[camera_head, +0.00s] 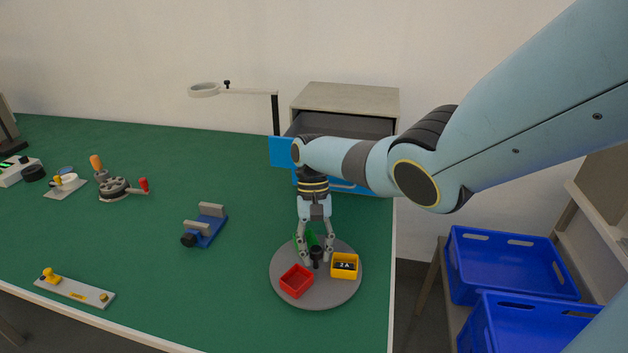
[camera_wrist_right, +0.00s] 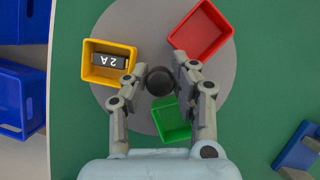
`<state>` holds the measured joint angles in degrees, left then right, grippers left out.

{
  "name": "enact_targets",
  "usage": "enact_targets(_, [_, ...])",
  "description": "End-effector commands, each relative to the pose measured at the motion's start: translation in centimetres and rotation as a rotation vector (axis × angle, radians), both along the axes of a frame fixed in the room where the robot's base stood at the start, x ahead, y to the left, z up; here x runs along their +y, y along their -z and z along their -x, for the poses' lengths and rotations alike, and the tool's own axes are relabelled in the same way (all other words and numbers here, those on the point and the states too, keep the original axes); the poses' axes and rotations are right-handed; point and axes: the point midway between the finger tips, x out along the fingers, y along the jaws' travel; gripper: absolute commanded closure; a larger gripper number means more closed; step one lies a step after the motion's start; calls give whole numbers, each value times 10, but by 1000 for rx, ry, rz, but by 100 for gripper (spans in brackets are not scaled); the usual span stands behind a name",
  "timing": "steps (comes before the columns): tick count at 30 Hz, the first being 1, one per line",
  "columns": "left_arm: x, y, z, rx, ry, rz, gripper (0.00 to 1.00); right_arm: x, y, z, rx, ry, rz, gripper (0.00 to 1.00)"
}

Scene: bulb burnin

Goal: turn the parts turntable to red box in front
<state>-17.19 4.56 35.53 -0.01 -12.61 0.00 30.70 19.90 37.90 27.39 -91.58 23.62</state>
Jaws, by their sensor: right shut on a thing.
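The parts turntable (camera_head: 327,297) is a round grey disc at the front right of the green table. A red box (camera_head: 296,281) sits at its front left, a yellow box (camera_head: 344,265) holding a dark piece marked "2 A" at its right, and a green box (camera_head: 309,239) at its back, partly hidden by my gripper. My right gripper (camera_head: 316,258) points down over the middle, shut on the black knob (camera_head: 317,251). In the right wrist view the knob (camera_wrist_right: 160,81) shows between the fingertips. The red box (camera_wrist_right: 201,31) shows beyond it. My left gripper is not in view.
A blue vise (camera_head: 205,228) stands left of the turntable. A grey cabinet (camera_head: 345,97) with a drawer is behind, beside a ring lamp (camera_head: 205,90). Blue bins (camera_head: 510,262) stand off the table's right edge. A yellow-knobbed plate (camera_head: 75,290) lies front left.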

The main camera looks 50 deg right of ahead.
Motion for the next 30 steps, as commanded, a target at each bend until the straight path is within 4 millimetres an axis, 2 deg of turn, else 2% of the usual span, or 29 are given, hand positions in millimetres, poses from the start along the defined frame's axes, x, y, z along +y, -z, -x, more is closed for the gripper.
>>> enact_targets(18, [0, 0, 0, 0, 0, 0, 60, 0, -1, -1, -2, -302, 1, 100])
enact_targets(30, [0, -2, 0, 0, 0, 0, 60, 0, 0, 0, -1, -430, 0, 100])
